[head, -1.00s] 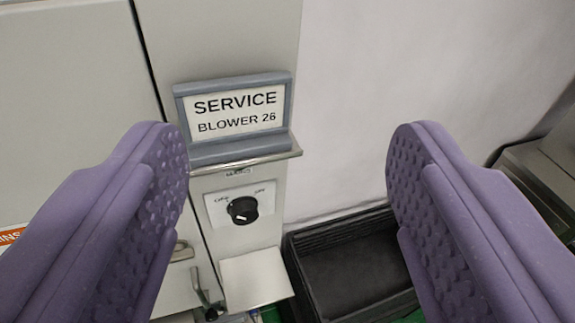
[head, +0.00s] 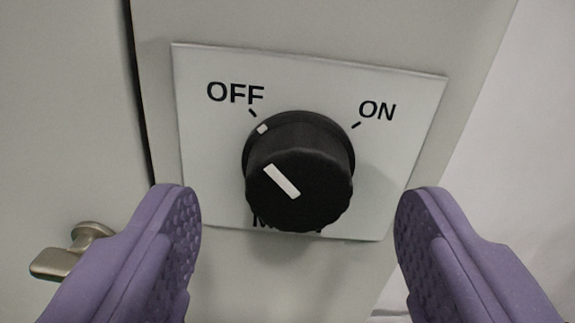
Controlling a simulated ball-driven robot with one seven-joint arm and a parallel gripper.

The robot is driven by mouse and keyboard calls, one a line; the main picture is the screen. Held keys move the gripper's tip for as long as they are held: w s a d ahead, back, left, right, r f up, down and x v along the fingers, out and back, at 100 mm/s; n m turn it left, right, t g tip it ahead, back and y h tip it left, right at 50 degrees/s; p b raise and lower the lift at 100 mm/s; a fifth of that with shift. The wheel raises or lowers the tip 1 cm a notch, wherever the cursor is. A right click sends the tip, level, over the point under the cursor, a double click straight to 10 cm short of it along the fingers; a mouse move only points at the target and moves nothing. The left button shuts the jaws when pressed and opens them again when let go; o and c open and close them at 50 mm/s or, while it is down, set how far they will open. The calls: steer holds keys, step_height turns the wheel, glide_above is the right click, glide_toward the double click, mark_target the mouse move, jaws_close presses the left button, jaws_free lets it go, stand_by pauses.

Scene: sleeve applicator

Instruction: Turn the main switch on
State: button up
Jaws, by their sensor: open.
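The main switch is a black round knob (head: 312,190) on a white plate (head: 408,100) in the head view. The plate reads OFF at upper left and ON at upper right. A white line on the knob's face and a white mark on its rim point to the upper left, toward OFF. My gripper (head: 298,208) is open and empty. One purple finger is left of the knob and the other right of it, both apart from it in the picture. A word below the knob is mostly hidden by it.
The plate is on a grey cabinet front (head: 290,20). A dark seam runs down left of the plate, and a metal handle (head: 62,258) sticks out at lower left. A pale wall (head: 520,130) is on the right.

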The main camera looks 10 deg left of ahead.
steer(key=shift+x, duration=0.8)
steer(key=c, duration=1.1)
steer(key=shift+o, duration=0.2)
